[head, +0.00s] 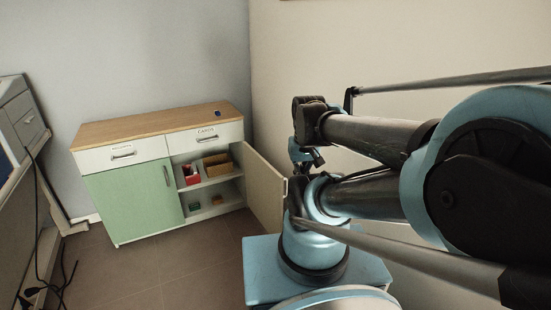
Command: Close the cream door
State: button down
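The cream door (265,190) stands wide open on the right side of the low cabinet (160,121). It swings out from the cabinet's right edge toward me, and part of its outer edge is close to or behind my arm in the picture. The open compartment shows a shelf (213,181) with a red box (191,175) and a brown box (217,166). My arm reaches in from the right. The end of my arm is largely hidden behind its own links, so my gripper's fingers cannot be made out.
A green door (135,203) covers the cabinet's left side, shut. Two drawers (124,154) above look shut. A small blue item (217,113) lies on the wooden top. A grey machine (22,113) and black cables (38,230) are at the left.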

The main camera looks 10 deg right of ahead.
jog(key=shift+w+a, duration=0.1)
jog(key=shift+w, duration=0.4)
